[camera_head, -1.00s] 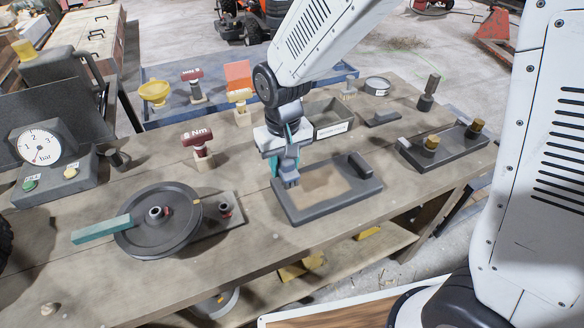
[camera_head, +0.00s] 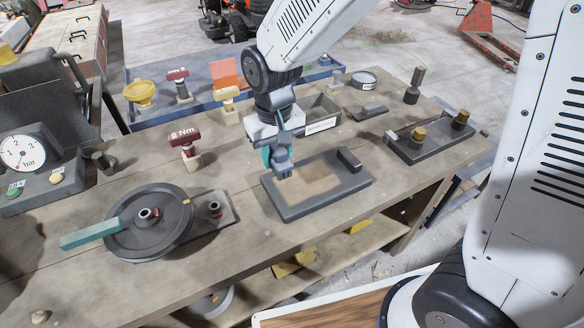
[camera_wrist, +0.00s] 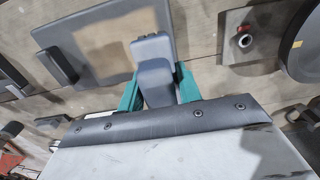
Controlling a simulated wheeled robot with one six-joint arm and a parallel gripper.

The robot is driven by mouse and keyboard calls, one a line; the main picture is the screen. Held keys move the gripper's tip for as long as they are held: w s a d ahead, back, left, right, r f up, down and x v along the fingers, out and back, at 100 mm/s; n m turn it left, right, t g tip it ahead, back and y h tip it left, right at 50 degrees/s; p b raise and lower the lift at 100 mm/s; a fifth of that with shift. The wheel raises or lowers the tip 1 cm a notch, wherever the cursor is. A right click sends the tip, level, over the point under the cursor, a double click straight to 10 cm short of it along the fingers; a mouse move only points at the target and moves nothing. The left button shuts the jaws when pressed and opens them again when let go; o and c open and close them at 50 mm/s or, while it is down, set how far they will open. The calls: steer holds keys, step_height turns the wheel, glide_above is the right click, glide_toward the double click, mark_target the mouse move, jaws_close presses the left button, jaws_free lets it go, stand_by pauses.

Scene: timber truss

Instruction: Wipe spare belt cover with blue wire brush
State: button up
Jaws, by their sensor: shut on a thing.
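The spare belt cover (camera_head: 325,205) is a dark grey flat plate with a tan, dusty patch (camera_head: 312,180) and a raised grip block at its right end. It lies on the wooden bench. My gripper (camera_head: 277,153) is over the cover's left end, its teal fingers shut on a blue-grey wire brush (camera_head: 284,169). In the wrist view the brush (camera_wrist: 156,70) sits between the fingers and overlaps the edge of the cover (camera_wrist: 45,30). The bristles are hidden, and I cannot tell whether they touch the cover.
A dark wheel with a teal handle (camera_head: 90,233) stands left of the cover. An open grey bin (camera_head: 322,123) is close behind my gripper. A block with brass knobs (camera_head: 440,150) is at right.

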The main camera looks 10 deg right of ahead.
mark_target(293, 199)
steer(key=shift+s+d+f, duration=0.2)
steer(key=shift+s+d, duration=0.2)
steer(key=shift+d, duration=0.1)
steer(key=shift+s+d+f, duration=0.2)
steer(key=shift+s+d, duration=0.15)
steer(key=shift+d, duration=0.1)
steer(key=shift+f, duration=3.3)
steer(key=shift+s+d+r, duration=0.1)
steer(key=shift+s+d, duration=0.05)
steer(key=shift+s, duration=0.6)
steer(key=shift+s+d+r, duration=0.1)
steer(key=shift+s+d, duration=0.05)
steer(key=shift+s, duration=0.6)
steer(key=shift+f, duration=0.35)
